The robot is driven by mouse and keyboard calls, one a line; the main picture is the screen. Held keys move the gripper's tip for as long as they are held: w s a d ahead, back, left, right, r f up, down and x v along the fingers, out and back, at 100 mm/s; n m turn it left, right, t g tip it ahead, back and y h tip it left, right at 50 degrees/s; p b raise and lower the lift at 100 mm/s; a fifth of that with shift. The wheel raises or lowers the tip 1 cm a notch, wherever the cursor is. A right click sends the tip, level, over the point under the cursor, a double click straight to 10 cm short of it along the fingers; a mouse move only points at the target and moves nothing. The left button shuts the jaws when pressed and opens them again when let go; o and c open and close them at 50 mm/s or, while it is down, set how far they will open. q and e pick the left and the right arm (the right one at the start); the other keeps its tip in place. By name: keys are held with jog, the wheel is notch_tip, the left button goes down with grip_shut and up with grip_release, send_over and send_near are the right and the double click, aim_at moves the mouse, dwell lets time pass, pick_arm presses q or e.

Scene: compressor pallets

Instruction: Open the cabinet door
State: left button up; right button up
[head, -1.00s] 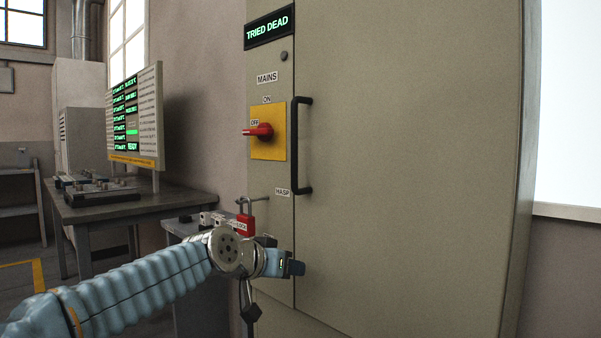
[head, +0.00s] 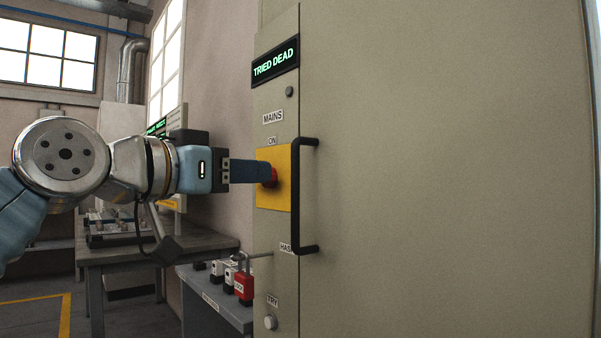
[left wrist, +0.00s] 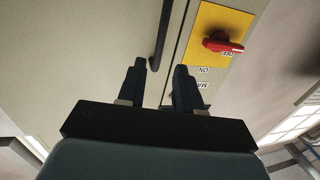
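The beige cabinet door (head: 450,170) looks shut, with a black vertical bar handle (head: 297,200) near its left edge. My left gripper (head: 262,172) is level with the handle, left of it in the head view, and partly covers the red mains switch (head: 272,177). In the left wrist view its two dark fingers (left wrist: 159,85) are spread apart with nothing between them. The handle (left wrist: 163,40) shows beyond the fingertips, roughly in line with the gap. I see no contact with it. My right gripper is out of view.
The switch's yellow plate (left wrist: 215,45) is beside the handle. A grey bench (head: 215,300) and a table (head: 150,255) stand left of the cabinet. The space before the door is clear.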

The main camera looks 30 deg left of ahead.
pick_arm(q)
jog(key=w+d+p, duration=0.1)
jog(key=w+d, duration=0.1)
jog(key=w, duration=0.8)
jog(key=shift+w, duration=0.3)
jog(key=shift+c, duration=0.5)
grip_shut()
